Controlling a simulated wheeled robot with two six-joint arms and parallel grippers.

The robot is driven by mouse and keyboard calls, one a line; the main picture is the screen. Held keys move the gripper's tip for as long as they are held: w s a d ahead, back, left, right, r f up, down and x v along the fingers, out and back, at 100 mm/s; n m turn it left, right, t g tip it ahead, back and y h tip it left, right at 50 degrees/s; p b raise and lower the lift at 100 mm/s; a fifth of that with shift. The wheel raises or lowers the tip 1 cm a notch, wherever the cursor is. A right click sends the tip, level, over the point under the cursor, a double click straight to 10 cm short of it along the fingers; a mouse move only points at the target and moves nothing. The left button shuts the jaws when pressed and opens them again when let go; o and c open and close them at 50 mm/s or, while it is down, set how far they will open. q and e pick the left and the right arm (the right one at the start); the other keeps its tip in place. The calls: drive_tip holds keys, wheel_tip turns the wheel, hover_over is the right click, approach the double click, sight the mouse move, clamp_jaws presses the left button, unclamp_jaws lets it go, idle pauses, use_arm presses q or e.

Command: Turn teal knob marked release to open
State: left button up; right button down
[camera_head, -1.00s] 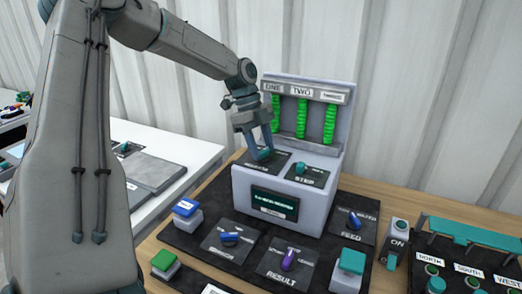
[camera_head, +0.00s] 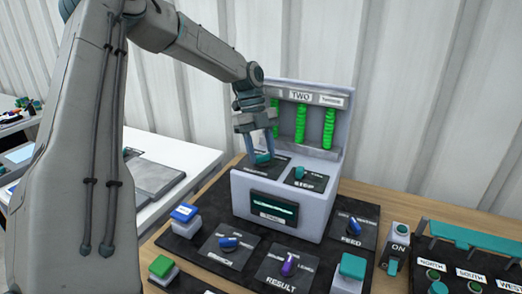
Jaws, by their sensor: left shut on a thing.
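A grey machine (camera_head: 282,227) stands on a black mat, with two teal knobs on its upper ledge. My left gripper (camera_head: 262,155) points down at the left ledge and is shut on the left teal knob (camera_head: 263,160), fingers on either side of it. The lettering on that knob's plate is too blurred and covered to read. The right teal knob (camera_head: 299,172) sits on a plate that reads STEP. A lit display (camera_head: 272,208) is on the machine's front. My right gripper is not in view.
Green columns (camera_head: 301,124) stand at the machine's back. In front are a blue button (camera_head: 184,212), a green button (camera_head: 162,266), a teal button (camera_head: 352,267), blue FEED knob (camera_head: 354,225) and purple RESULT knob (camera_head: 288,265). A switch panel (camera_head: 470,265) lies to the right.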

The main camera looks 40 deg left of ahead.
sight(261, 155)
use_arm(q)
drive_tip(key=o, duration=1)
drive_tip(key=shift+r, duration=0.15)
drive_tip(key=r, duration=0.2)
drive_tip(key=r+b, duration=0.1)
drive_tip(key=shift+s+d, duration=0.3)
drive_tip(key=shift+d, duration=0.05)
drive_tip(key=s+d, duration=0.3)
drive_tip(key=s, duration=0.1)
drive_tip(key=s+d+r+b, duration=0.1)
drive_tip(key=s+d, duration=0.5)
drive_tip(key=s, duration=0.1)
drive_tip(key=shift+s+d+r, duration=0.3)
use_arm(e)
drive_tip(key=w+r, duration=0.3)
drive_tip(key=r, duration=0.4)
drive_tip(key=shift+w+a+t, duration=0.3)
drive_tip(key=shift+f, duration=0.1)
